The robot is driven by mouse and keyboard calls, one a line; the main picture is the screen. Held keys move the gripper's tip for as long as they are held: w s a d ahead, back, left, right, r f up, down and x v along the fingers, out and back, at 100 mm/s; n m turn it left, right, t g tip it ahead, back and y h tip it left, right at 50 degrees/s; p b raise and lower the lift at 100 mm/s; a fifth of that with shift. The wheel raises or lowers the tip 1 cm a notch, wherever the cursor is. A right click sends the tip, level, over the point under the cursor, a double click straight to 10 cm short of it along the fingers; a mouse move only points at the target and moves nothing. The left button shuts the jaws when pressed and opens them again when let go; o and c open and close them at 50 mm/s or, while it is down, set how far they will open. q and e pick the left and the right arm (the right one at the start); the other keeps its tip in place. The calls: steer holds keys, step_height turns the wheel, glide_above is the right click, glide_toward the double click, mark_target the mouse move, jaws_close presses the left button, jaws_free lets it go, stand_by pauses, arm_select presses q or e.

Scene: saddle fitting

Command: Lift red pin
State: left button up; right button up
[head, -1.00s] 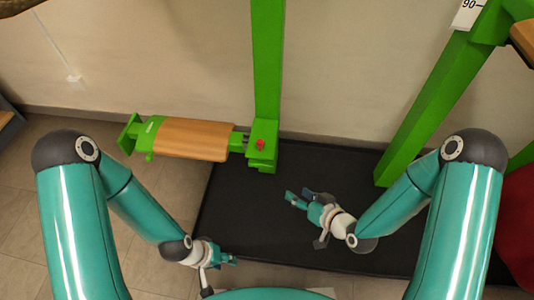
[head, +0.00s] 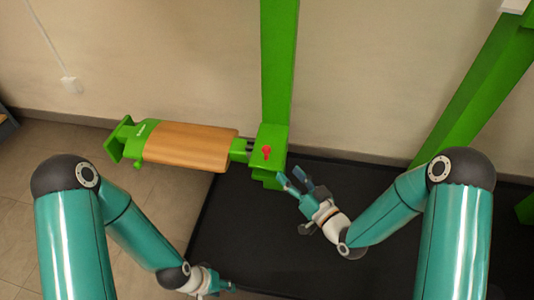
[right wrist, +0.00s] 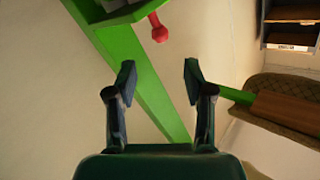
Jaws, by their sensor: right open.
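The red pin (head: 267,152) stands in the green bracket (head: 270,137) at the foot of the green post, at the right end of the saddle. It also shows in the right wrist view (right wrist: 158,29), with a round knob, above and between the fingers. My right gripper (head: 291,181) is open and empty, below and to the right of the pin, apart from it. Its two fingers (right wrist: 158,82) are spread in the right wrist view. My left gripper (head: 229,287) is low near the mat's front left edge; its jaw gap is too small to make out.
The wooden saddle (head: 188,146) with green ends reaches left from the bracket. A green post (head: 279,60) rises behind the pin, and a slanted green beam (head: 470,95) stands at right. The black mat (head: 260,235) is clear between the arms.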

mark_target(269, 151)
steer(key=b+x, duration=0.2)
steer(key=x, duration=0.8)
steer(key=shift+w+a, duration=0.25)
steer(key=shift+w, duration=0.05)
jaws_close()
